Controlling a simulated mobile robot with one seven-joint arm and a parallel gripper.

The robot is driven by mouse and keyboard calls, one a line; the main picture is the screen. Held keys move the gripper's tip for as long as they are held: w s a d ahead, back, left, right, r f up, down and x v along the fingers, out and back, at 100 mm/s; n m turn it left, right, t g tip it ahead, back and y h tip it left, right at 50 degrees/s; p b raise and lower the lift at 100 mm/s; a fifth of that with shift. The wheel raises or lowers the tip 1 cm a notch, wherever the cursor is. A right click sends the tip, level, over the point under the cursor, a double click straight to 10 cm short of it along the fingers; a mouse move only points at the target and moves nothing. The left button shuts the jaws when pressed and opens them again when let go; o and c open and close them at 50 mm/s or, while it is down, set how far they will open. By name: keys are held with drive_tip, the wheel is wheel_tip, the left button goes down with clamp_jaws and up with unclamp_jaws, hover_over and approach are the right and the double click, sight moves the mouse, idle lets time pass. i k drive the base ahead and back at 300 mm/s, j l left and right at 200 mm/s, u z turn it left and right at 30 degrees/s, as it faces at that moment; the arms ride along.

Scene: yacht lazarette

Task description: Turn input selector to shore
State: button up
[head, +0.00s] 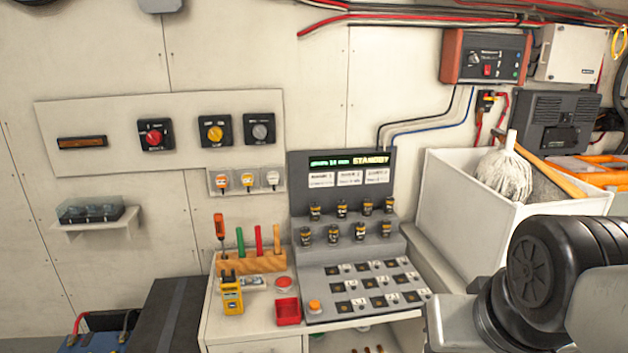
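Three rotary switches sit on a pale wall panel (60,112) at the left: a red knob (154,137), a yellow knob (215,133) and a grey knob (260,131), each on a black square plate. Parts of my arm fill the lower right; my gripper does not show.
A console (300,190) with a display reading "STANDBY" stands on a white cabinet (215,325). Its worktop holds a wooden tool rack (262,263), a yellow meter (232,297) and a red tray (288,311). A white bin (470,215) with a mop (503,178) stands right. A small shelf (92,226) juts out left.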

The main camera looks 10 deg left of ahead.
sight(260, 131)
drive_tip(key=i+j+u, duration=0.25)
drive_tip(key=j, duration=0.2)
drive_tip(key=i+j+u, duration=0.25)
drive_tip(key=i+j, duration=0.4)
